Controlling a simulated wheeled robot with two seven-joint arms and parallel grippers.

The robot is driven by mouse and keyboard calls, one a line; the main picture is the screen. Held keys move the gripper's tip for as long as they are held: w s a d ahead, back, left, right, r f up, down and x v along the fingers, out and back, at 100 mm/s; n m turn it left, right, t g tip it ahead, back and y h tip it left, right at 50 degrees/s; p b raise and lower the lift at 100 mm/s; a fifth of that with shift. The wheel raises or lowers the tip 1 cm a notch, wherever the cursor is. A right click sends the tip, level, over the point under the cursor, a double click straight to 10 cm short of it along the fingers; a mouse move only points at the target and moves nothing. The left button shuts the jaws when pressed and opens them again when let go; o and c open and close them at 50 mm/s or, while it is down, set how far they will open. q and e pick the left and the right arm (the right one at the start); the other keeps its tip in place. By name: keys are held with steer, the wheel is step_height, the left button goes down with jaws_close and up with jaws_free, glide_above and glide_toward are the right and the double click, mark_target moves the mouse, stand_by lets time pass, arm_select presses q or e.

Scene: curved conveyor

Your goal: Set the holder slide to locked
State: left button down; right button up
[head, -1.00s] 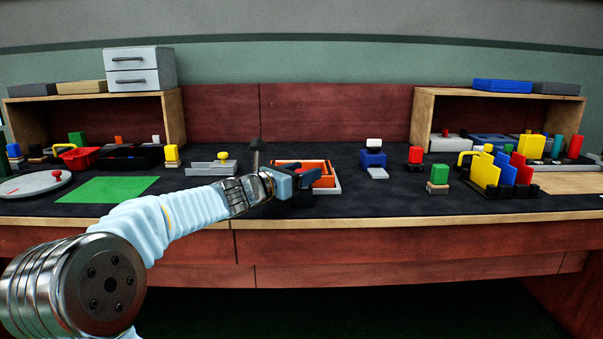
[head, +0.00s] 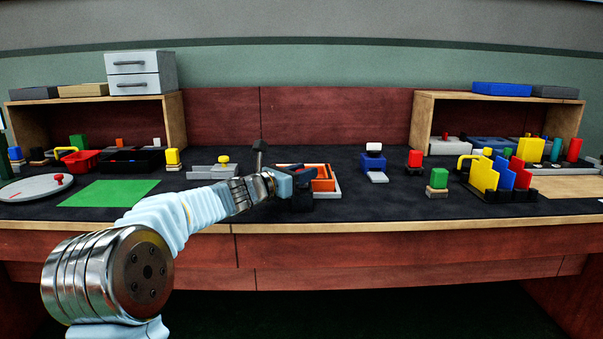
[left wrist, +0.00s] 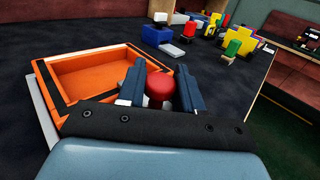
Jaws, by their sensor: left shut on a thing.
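The holder looks like a shallow orange open box (head: 324,185) on a pale grey base, just right of my left gripper in the head view. In the left wrist view the orange box (left wrist: 92,76) lies to the left of the jaws and looks empty. My left gripper (left wrist: 162,70) is shut on a red knob (left wrist: 160,90), one dark finger on each side of it. In the head view my left gripper (head: 302,186) hides the knob and part of the box's near left side. What the knob is fixed to is hidden. My right gripper is out of view.
A grey block with a yellow knob (head: 223,160) stands to the left, and a blue block with a white knob (head: 373,161) to the right. A green mat (head: 110,193) lies at left. The dark table is mostly clear between these.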

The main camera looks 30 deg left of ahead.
arm_select(q)
steer(key=shift+a+r, duration=0.15)
steer(key=c, duration=1.1)
jaws_free()
steer(key=o, duration=0.3)
steer(key=shift+w, duration=0.15)
steer(key=v, duration=1.3)
steer(key=shift+s, duration=0.4)
